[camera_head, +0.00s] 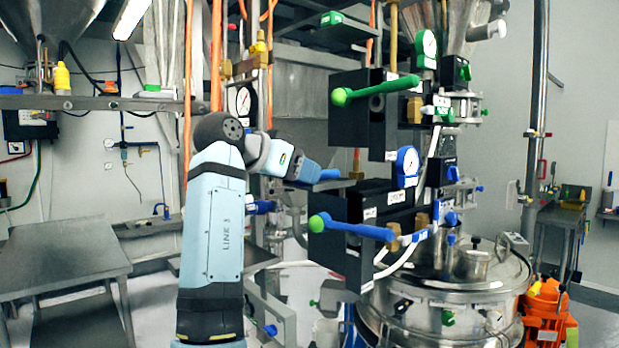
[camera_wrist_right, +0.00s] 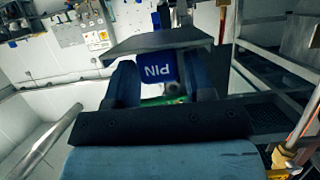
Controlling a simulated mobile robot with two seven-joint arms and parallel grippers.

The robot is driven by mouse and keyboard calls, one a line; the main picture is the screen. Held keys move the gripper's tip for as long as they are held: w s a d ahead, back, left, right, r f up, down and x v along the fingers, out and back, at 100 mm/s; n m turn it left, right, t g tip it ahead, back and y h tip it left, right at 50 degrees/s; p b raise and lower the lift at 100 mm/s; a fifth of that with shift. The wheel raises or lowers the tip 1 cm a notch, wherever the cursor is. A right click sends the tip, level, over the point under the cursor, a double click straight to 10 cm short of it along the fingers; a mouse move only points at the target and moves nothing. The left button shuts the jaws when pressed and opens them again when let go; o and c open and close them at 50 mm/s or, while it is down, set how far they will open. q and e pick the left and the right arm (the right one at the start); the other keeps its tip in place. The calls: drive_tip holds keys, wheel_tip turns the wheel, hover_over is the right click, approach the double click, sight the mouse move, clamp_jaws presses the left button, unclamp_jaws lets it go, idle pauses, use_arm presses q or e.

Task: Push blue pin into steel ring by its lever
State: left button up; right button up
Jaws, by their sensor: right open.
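A blue block lettered PIN (camera_wrist_right: 158,69) sits between the two dark fingers of my right gripper (camera_wrist_right: 163,76) in the right wrist view. The fingers are open, one on each side; whether either touches it, I cannot tell. A dark plate (camera_wrist_right: 160,41) spans just beyond the fingertips. In the head view my right arm reaches toward the dark valve boxes, and a blue piece (camera_head: 328,174) shows at its end. A blue lever with a green ball (camera_head: 350,228) sticks out from the lower box. I cannot make out the steel ring clearly. My left gripper is out of view.
The upper black box (camera_head: 347,114) carries a green lever (camera_head: 375,90). Below the boxes stands a steel vessel (camera_head: 450,290) with hoses and gauges. A steel table (camera_head: 65,255) is at left. Orange pipes (camera_head: 216,60) rise behind my arm.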

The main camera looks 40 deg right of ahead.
drive_tip(key=c, duration=0.7)
drive_tip(key=shift+c, duration=0.2)
drive_tip(key=shift+r, duration=0.1)
